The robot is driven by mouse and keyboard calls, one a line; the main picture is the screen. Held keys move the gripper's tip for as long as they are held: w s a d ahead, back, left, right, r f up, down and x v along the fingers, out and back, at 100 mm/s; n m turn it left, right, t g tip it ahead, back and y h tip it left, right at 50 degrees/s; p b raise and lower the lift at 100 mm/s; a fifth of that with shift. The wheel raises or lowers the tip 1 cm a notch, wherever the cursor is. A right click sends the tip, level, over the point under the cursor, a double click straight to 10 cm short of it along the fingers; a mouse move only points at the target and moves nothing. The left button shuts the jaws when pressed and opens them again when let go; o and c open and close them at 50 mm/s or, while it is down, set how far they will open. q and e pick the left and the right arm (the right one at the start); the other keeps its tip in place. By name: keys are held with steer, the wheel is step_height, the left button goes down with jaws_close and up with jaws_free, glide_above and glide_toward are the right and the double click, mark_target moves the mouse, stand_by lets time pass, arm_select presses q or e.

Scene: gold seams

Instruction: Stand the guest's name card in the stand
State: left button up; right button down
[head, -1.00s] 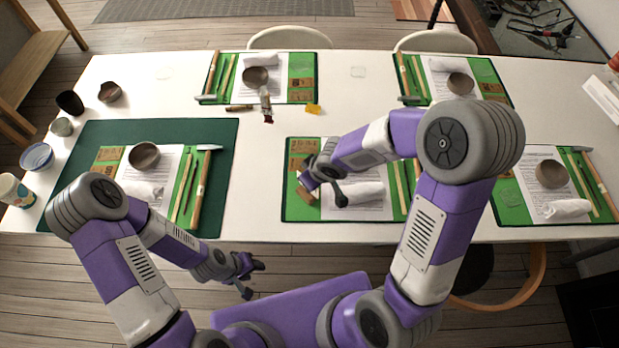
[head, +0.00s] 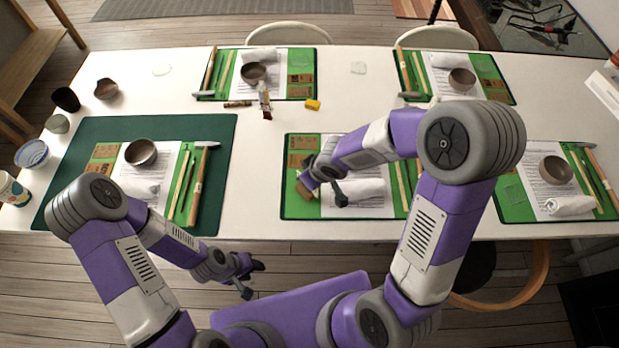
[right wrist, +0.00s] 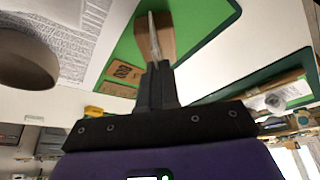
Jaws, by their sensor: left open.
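My right gripper (right wrist: 157,72) has its dark fingers together on a thin pale card (right wrist: 153,38), seen nearly edge-on in the right wrist view. The wooden stand (right wrist: 168,36) is just behind the card there, on the green mat; whether the card sits in its slot I cannot tell. In the head view my right gripper (head: 309,181) is over the left edge of the front middle mat, with the stand (head: 304,192) partly hidden beneath it; the card is not clear there. My left gripper (head: 257,266) is open and empty, in front of the table.
The front middle mat (head: 295,208) also holds a folded napkin (head: 367,192) and a printed sheet. Other settings carry bowls, such as the front left bowl (head: 141,152). A brush (head: 265,100) and a yellow block (head: 312,105) lie behind. Several cups stand at the left end.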

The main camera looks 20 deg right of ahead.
steer(key=c, duration=1.8)
jaws_free()
steer(key=o, duration=0.5)
steer(key=shift+p+v, duration=3.4)
steer(key=shift+v, duration=1.15)
step_height(320, 180, up, 6)
steer(key=p, duration=0.5)
